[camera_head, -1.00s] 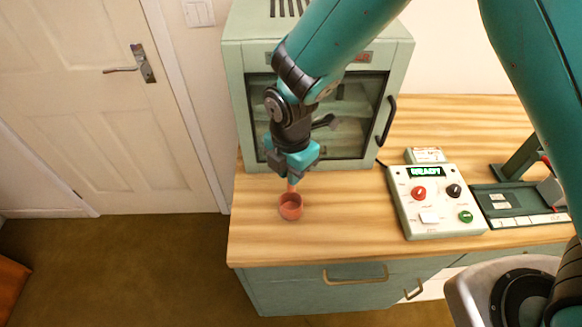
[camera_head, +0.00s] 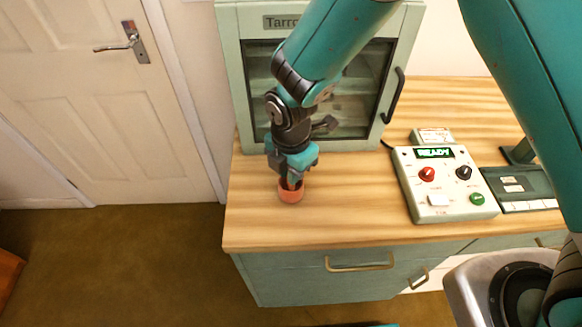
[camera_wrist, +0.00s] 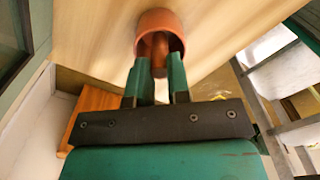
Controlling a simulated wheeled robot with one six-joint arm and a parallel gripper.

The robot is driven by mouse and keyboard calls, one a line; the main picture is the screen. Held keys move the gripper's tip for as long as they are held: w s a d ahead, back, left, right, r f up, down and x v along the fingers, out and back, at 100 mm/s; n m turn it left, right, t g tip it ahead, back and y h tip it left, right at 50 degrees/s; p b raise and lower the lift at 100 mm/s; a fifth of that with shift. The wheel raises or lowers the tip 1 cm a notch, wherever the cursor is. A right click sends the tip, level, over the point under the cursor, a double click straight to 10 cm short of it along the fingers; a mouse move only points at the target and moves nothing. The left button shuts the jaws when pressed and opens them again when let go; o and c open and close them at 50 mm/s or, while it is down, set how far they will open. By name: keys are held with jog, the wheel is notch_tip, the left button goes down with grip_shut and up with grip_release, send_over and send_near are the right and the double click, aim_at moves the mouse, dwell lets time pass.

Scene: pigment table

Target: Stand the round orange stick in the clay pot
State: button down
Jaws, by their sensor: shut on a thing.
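The clay pot (camera_head: 291,196) stands upright on the wooden table top, near its left end in the head view. It also shows at the top of the wrist view (camera_wrist: 160,19), with its mouth towards my gripper. The round orange stick (camera_wrist: 160,48) is between my gripper's fingertips, and its far end is inside the pot's mouth. My gripper (camera_head: 291,178) points down right above the pot and is shut on the stick. In the head view the fingers hide most of the stick. I cannot tell whether the stick touches the pot's floor.
A green cabinet (camera_head: 232,70) with a glass door stands just behind the pot. A control box (camera_head: 445,185) reading READY and a dark green device (camera_head: 520,186) stand to the right. The table's front edge (camera_head: 330,246) is near. Bare wood (camera_head: 350,205) lies right of the pot.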

jog(key=c, duration=1)
grip_release()
jog(key=shift+r, duration=0.15)
notch_tip(320, 180, up, 17)
jog(key=b, duration=0.2)
jog(key=shift+r, duration=0.1)
